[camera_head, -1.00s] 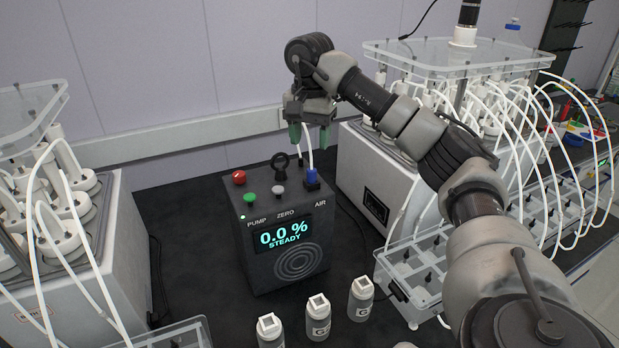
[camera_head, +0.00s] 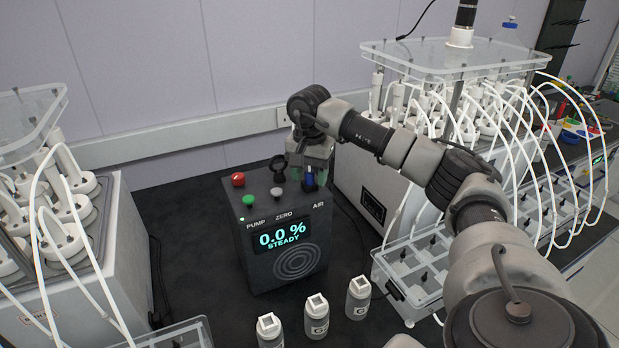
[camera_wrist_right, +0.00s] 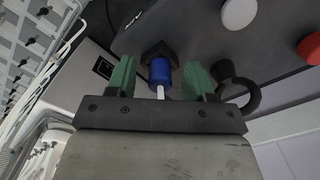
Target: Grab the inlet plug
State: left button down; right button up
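The inlet plug is a blue cylinder with a short white tube end; in the head view the blue plug (camera_head: 309,181) stands at the back right of the dark analyser box's top, by the AIR label. In the right wrist view the plug (camera_wrist_right: 160,71) lies between my two green fingertips, with a visible gap on each side. My right gripper (camera_head: 308,170) is open around the plug and has not closed on it; it also shows in the wrist view (camera_wrist_right: 160,82). My left gripper is not in view.
The analyser (camera_head: 287,250) reads 0.0 % STEADY. A black ring (camera_head: 278,165) stands close beside my right gripper. Red (camera_head: 238,179) and green (camera_head: 249,201) buttons are on the left. Several bottles stand in front; tubed reactors (camera_head: 465,100) stand at right.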

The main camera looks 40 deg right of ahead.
jog(key=c, duration=0.9)
